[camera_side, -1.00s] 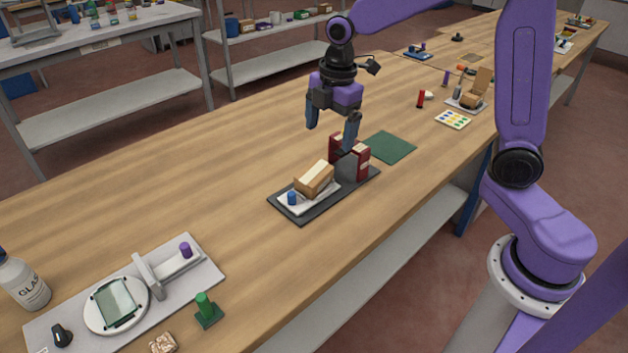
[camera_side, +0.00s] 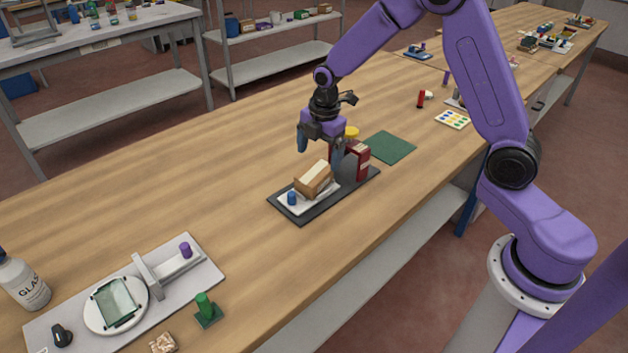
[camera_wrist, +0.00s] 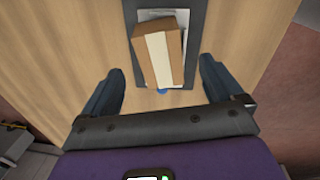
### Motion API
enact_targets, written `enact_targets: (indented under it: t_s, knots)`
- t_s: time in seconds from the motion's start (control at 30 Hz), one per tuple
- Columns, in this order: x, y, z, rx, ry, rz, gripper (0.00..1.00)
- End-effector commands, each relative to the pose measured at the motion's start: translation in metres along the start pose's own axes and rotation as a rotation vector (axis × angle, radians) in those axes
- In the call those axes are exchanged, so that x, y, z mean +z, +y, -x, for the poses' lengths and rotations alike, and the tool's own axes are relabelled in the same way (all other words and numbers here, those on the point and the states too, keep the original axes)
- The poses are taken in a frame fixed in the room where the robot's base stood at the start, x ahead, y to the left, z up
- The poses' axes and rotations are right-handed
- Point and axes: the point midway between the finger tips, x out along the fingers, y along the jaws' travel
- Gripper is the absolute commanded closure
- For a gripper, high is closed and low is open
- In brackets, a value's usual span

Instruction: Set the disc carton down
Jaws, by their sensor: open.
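A tan carton with a cream strip (camera_side: 314,179), likely the disc carton, rests on a white sheet on a dark tray (camera_side: 302,214). In the wrist view the carton (camera_wrist: 147,62) lies ahead of my gripper, slightly turned, with the sheet and dark tray around it. My gripper (camera_side: 320,155) is open and empty, pointing down just above and behind the carton in the side view. Its two fingers are wide apart in the wrist view (camera_wrist: 160,78), on either side of the carton's line, with no contact visible.
A blue knob (camera_side: 291,198) stands at the tray's near end. Dark red boxes (camera_side: 361,162) stand at its far end, close to my gripper. A green mat (camera_side: 390,147) lies behind. A grey fixture (camera_side: 215,275) is at lower left. The table left of the tray is clear.

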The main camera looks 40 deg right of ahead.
Motion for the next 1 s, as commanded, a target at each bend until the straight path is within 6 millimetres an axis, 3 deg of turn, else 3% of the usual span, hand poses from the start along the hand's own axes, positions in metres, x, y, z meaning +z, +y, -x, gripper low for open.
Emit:
enact_targets:
  t_s: [0.33,0.67,1.0]
  knots:
    - [-0.001,0.0,-0.026,-0.001,0.0,-0.001,0.06]
    - [-0.004,0.0,-0.066,-0.001,0.0,0.0,0.06]
    - [-0.004,0.0,-0.071,0.001,0.0,-0.001,0.1]
